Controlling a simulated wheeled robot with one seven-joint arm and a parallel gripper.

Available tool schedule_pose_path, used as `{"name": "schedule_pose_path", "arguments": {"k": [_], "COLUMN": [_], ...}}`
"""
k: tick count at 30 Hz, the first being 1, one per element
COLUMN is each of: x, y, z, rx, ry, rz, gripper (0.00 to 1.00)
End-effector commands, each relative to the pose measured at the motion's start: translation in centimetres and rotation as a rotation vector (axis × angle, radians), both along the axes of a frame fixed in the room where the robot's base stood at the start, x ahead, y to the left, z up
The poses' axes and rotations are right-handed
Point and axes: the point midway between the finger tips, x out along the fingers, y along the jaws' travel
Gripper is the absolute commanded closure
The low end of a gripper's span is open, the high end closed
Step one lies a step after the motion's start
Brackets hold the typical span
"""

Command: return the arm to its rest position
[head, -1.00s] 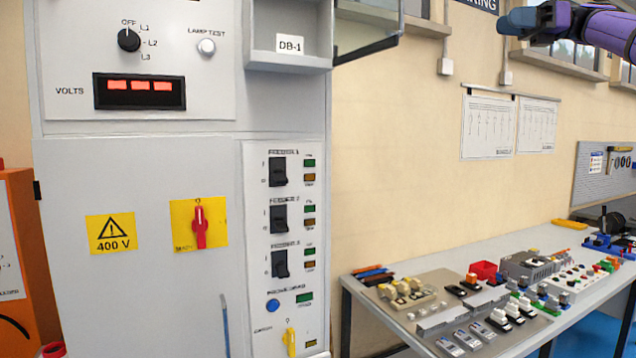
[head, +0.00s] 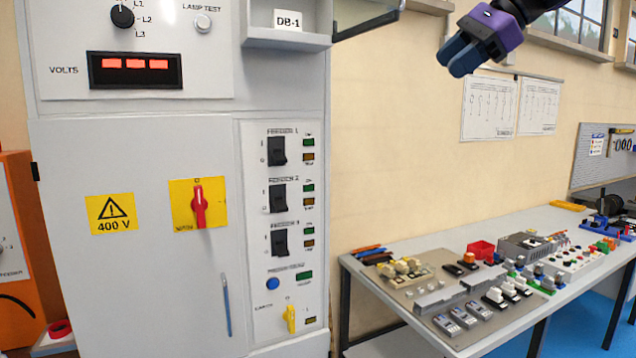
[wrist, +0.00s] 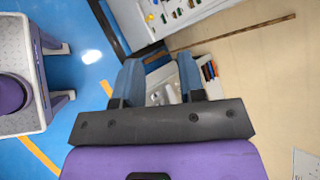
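My gripper (head: 457,55) is at the upper right of the head view, in the air in front of the wall and well above the workbench. It has blue-grey fingers and a purple body. In the wrist view my gripper (wrist: 158,80) shows two blue fingers standing apart with nothing held between them. Through the gap a pale part of the scene with small items shows, farther off.
A grey switch cabinet (head: 140,280) fills the left of the head view, with an open compartment (head: 290,38) at its top right. A workbench (head: 400,325) holding several electrical parts stands at the right.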

Motion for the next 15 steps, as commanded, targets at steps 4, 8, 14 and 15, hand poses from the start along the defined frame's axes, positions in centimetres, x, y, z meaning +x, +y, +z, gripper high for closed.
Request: {"name": "schedule_pose_path", "arguments": {"k": [4, 8, 14, 15], "x": [-4.9, -9.1, -16.0, -17.3], "y": [0.4, -0.2, -2.2, -2.7], "z": [-4.5, -8.8, -15.6, -17.0], "rx": [-0.219, -0.415, -0.707, -0.762], "ry": [-0.110, -0.202, -0.333, -0.358], "rz": [0.080, 0.182, 0.397, 0.447], "gripper": [0.63, 0.63, 0.63, 0.63]}}
